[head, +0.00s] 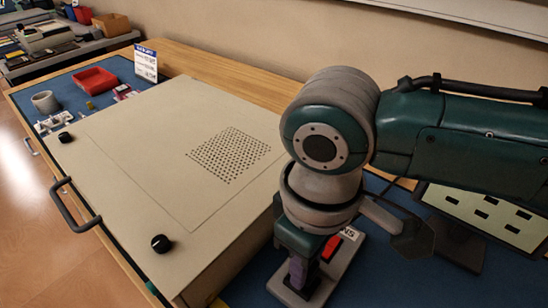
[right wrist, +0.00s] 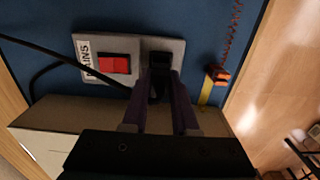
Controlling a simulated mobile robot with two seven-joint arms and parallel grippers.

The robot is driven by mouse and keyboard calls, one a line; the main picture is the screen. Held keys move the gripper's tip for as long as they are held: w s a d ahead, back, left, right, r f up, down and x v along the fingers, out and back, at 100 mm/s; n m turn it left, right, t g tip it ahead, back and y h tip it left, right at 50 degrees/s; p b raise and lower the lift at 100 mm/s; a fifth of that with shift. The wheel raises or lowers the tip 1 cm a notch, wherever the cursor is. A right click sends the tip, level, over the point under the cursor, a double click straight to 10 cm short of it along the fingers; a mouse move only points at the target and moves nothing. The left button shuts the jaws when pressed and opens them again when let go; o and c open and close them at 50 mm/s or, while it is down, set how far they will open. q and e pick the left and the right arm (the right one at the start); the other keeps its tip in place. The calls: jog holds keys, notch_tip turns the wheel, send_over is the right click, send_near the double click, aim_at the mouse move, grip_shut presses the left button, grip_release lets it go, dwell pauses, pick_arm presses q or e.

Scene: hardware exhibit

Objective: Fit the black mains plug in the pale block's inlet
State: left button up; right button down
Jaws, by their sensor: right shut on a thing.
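The pale block (right wrist: 90,43) lies on the blue mat, with a red rocker switch (right wrist: 113,65) and a MAINS label. It shows in the head view (head: 347,262) just beyond my right gripper (head: 298,272). In the right wrist view my right gripper (right wrist: 160,92) has its purple fingers shut on the black mains plug (right wrist: 157,88), at the dark inlet end of the block. The plug is lined up over the inlet area; the fingers hide the contact, so I cannot tell how deep it sits. My left gripper is in neither view.
A large beige case (head: 130,150) with black knobs and a handle stands close left of the block. A black cable (right wrist: 60,58) runs in from the left. An orange-red item (right wrist: 217,75) lies right of the block. A dark-framed panel (head: 485,215) stands right.

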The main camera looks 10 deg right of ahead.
jog(key=shift+f+b, duration=0.65)
jog(key=shift+f, duration=0.3)
dwell(1.2)
jog(key=c, duration=0.9)
grip_release()
jog(key=shift+o, duration=0.7)
jog(key=shift+w+d, duration=0.1)
jog(key=o, duration=0.3)
jog(key=shift+a, duration=0.25)
jog(key=shift+d, duration=0.1)
jog(key=shift+r+p, duration=0.65)
jog(key=shift+p, duration=0.3)
notch_tip(320, 180, up, 6)
jog(key=p, duration=0.7)
